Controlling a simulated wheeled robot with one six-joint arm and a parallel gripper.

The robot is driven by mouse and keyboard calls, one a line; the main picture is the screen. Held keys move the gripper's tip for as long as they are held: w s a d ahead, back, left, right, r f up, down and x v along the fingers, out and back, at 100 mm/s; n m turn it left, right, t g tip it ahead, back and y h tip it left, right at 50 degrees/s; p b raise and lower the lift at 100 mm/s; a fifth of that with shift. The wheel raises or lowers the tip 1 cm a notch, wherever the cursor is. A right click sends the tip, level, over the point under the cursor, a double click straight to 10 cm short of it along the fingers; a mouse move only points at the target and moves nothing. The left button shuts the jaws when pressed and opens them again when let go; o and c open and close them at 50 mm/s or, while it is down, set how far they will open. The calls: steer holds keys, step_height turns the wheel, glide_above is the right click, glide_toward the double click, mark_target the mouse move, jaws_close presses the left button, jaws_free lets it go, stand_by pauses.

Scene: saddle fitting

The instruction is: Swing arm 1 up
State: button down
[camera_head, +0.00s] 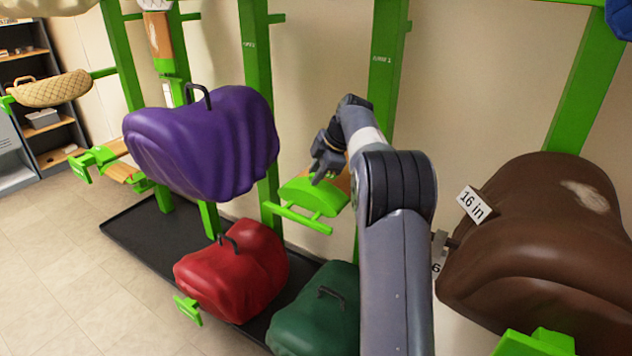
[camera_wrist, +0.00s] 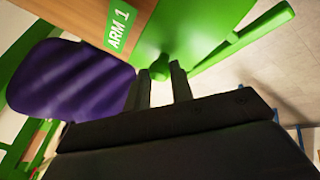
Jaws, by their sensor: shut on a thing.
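Arm 1 is a green, curved rack arm (camera_head: 315,196) with wood behind it and a green bar along its lower front, jutting out between two green posts. Its "ARM 1" label (camera_wrist: 120,25) shows in the wrist view. My gripper (camera_head: 322,170) is at the upper side of the arm in the head view. In the wrist view my gripper's two fingers (camera_wrist: 160,78) stand on either side of a small green knob (camera_wrist: 159,69) on the arm, shut on it. Part of the arm's root is hidden behind my wrist.
A purple covered saddle (camera_head: 205,145) hangs close to the left of arm 1; it also shows in the wrist view (camera_wrist: 70,80). A red one (camera_head: 232,272) and a dark green one (camera_head: 318,310) sit below. A brown saddle (camera_head: 545,245) with a "16 in" tag is at right.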

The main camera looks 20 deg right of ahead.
steer(key=shift+w+d+r, duration=0.1)
steer(key=shift+r, duration=0.4)
steer(key=c, duration=1.2)
jaws_free()
steer(key=shift+c, duration=0.2)
steer(key=v, duration=1)
steer(key=shift+d+r+b, duration=0.3)
steer(key=shift+b, duration=0.1)
steer(key=shift+f, duration=0.1)
steer(key=p+x, duration=0.1)
steer(key=x, duration=0.9)
steer(key=shift+a+f, duration=0.3)
steer(key=shift+f, duration=0.05)
